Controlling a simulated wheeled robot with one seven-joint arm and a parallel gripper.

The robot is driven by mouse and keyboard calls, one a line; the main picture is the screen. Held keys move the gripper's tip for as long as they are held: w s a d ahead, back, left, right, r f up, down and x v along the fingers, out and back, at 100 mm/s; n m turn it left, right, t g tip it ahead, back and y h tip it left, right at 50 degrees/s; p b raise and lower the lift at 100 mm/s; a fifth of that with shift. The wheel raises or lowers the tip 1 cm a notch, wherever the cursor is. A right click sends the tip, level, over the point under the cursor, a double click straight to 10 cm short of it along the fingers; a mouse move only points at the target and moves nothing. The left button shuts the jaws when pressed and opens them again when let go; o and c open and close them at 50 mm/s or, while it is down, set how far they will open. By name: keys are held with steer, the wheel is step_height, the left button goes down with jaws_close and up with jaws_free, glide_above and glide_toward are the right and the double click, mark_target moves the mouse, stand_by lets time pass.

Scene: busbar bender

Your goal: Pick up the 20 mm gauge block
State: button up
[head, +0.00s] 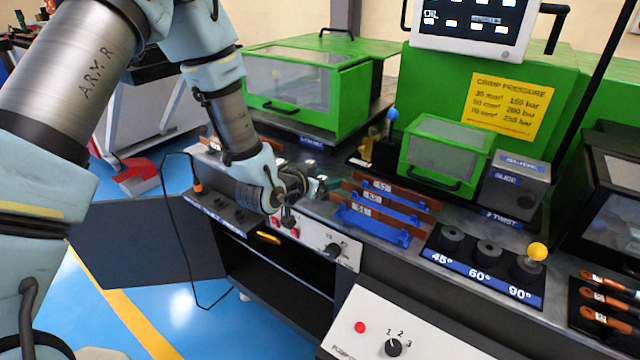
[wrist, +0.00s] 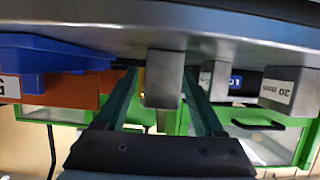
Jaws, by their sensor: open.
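In the wrist view, which looks upside down, a plain grey metal block (wrist: 163,80) stands between the two green fingers of my gripper (wrist: 160,92). The fingers are open, one on each side, with a visible gap to the block. No size mark shows on it, so I cannot read whether it is the 20 mm gauge block. A second grey block (wrist: 215,80) is just right of the fingers, and a block with a white "30 mm" label (wrist: 288,92) is farther right. In the head view my gripper (head: 314,187) is low over the bench and hides part of this spot.
Blue holders with brown bars (head: 378,212) stand close right of my gripper. The green guarded box (head: 440,157) and larger green enclosure (head: 305,90) stand behind. Bend dies marked 45°, 60° and 90° (head: 488,252) are farther right. The bench front has knobs (head: 333,250).

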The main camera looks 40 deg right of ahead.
jaws_close()
stand_by(0.6)
